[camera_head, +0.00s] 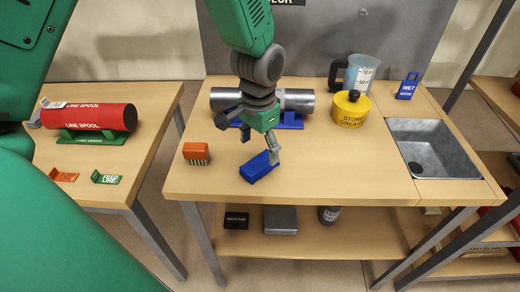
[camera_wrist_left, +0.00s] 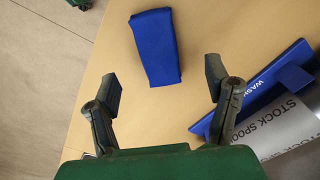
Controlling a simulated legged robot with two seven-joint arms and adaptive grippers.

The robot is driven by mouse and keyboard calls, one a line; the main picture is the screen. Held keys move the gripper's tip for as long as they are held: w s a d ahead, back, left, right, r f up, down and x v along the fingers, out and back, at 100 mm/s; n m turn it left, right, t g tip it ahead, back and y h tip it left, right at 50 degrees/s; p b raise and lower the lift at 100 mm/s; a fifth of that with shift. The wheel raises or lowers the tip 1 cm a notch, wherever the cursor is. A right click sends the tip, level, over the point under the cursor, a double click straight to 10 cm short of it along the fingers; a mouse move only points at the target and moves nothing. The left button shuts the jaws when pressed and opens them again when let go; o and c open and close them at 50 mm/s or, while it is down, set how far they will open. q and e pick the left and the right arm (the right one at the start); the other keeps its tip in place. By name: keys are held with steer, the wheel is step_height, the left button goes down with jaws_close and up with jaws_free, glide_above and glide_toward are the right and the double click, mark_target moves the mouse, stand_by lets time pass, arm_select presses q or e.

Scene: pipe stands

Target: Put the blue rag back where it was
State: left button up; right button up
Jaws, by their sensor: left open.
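The blue rag (camera_head: 258,168) lies as a folded block on the front part of the middle table. It shows whole in the left wrist view (camera_wrist_left: 155,47), ahead of the fingers. My left gripper (camera_head: 260,147) points down just above and behind the rag. In the left wrist view its two fingers (camera_wrist_left: 163,82) are apart with nothing between them. Whether a fingertip touches the rag is hard to tell from the head view. My right gripper is not in view.
A grey stock spool (camera_head: 296,101) on a blue stand is close behind the gripper. An orange brush (camera_head: 196,152) stands to the left. A yellow grease pot (camera_head: 351,108), a jug (camera_head: 360,74), a blue wet-work stand (camera_head: 407,86) and a sink (camera_head: 433,148) are to the right.

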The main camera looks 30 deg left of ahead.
arm_select(q)
steer(key=shift+r, duration=1.05)
